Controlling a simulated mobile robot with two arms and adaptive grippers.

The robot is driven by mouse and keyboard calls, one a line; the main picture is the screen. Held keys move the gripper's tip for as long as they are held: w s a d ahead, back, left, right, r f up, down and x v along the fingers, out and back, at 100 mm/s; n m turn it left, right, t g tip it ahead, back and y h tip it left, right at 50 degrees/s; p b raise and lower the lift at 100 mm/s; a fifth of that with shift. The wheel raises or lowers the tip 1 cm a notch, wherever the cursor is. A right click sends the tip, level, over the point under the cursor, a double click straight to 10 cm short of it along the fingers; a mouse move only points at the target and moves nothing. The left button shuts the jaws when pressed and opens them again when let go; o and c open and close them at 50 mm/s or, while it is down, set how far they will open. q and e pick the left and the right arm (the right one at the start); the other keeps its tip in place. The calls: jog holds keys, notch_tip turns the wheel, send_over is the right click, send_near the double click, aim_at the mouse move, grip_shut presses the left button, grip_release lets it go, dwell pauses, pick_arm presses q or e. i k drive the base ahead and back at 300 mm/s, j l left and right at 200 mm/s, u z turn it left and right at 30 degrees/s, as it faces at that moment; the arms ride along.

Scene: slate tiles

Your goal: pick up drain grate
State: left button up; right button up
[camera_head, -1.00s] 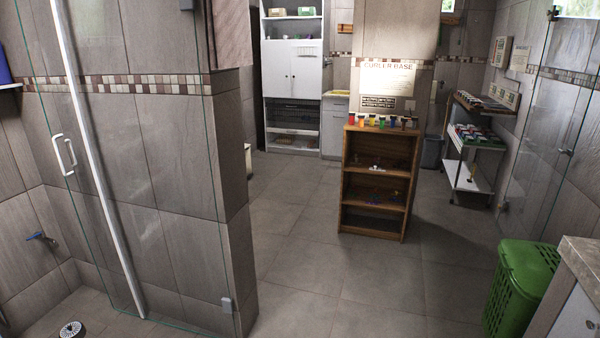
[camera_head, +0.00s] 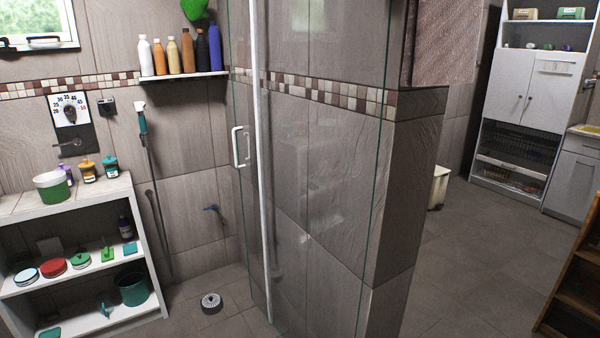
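The drain grate (camera_head: 211,302) is a small round grey-white disc with a dark centre. It lies on the tiled floor at the bottom of the head view, left of the glass shower door. Neither of my grippers shows in the head view.
A glass shower door (camera_head: 310,200) with a white handle (camera_head: 240,147) stands right of the grate. A white shelf unit (camera_head: 145,192) with jars and tins stands left. A blue tap (camera_head: 212,208) is on the wall behind. Open floor (camera_head: 450,265) lies beyond the tiled partition.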

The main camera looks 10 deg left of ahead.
aim_at(211, 304)
jog(key=i+l+u, duration=0.2)
jog(key=i+u, duration=0.15)
jog(key=u, duration=0.15)
jog(key=i+l+u, duration=0.35)
jog(key=u, duration=0.15)
jog(key=i+l+u, duration=0.2)
jog(key=l+u, duration=0.3)
jog(key=i+j, duration=0.2)
jog(key=i, duration=0.15)
jog(key=i+j+u, duration=0.15)
jog(key=i, duration=0.25)
